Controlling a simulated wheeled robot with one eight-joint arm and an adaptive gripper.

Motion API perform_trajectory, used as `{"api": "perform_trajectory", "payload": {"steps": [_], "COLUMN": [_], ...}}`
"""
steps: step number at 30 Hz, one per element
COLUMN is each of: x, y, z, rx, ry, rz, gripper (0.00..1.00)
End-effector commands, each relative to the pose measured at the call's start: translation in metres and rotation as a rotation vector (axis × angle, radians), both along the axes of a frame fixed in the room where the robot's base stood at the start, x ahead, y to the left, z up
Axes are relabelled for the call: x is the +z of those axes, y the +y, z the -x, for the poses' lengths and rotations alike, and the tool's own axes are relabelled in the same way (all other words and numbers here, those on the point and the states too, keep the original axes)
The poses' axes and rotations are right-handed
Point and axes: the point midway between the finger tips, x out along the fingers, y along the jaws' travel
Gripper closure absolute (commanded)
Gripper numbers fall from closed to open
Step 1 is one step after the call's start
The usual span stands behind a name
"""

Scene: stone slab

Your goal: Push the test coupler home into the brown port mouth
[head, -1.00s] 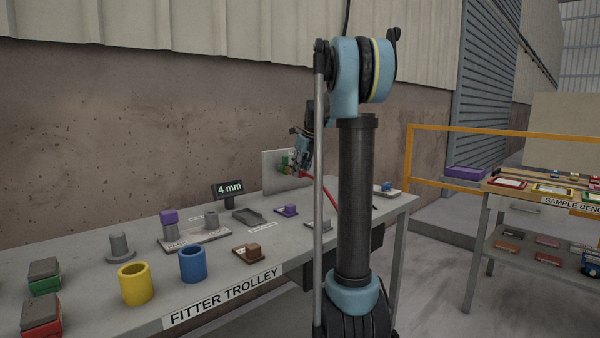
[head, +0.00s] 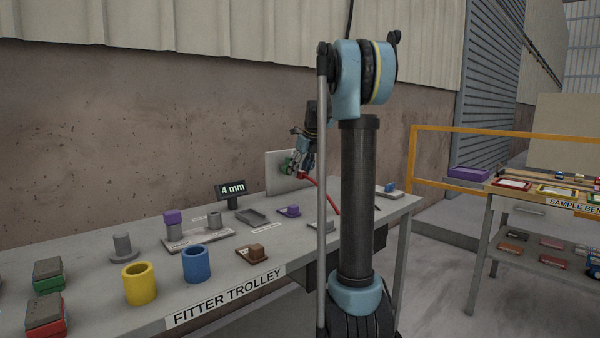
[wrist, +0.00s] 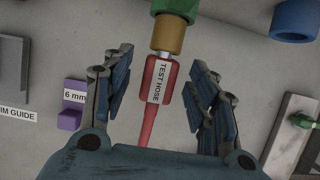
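The red test coupler (wrist: 160,82), labelled TEST HOSE, lies between my gripper's fingers in the wrist view. Its silver nose (wrist: 162,55) meets the brown port mouth (wrist: 168,36), with a short silver length still showing; how deep it sits is hidden. A green body (wrist: 174,8) is behind the mouth. My gripper (wrist: 163,80) is open, with a visible gap on both sides of the coupler. In the head view my gripper (head: 299,160) is in front of the upright pale panel (head: 277,163), and the red hose (head: 332,194) hangs down to the right.
On the trolley (head: 205,268) stand a yellow cup (head: 139,284), a blue cup (head: 196,265), a 4 mm display (head: 231,190) and a brown block (head: 257,252). The wrist view shows a purple 6 mm block (wrist: 72,105) at left and a pale plate with a green piece (wrist: 302,121) at right.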

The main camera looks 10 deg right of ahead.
Motion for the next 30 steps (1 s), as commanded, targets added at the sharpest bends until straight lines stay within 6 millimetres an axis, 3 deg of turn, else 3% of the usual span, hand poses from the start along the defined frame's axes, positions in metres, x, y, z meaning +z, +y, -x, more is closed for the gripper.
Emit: {"api": "perform_trajectory", "payload": {"steps": [10,24,30], "x": [0.01,0.086,0.105], "y": [-0.003,-0.021,-0.025], "z": [0.003,0.03,0.036], "rx": [-0.001,-0.001,-0.001], "ry": [0.0,0.0,0.002], "rz": [0.0,0.0,-0.001], "gripper": [0.47,0.47,0.47]}}
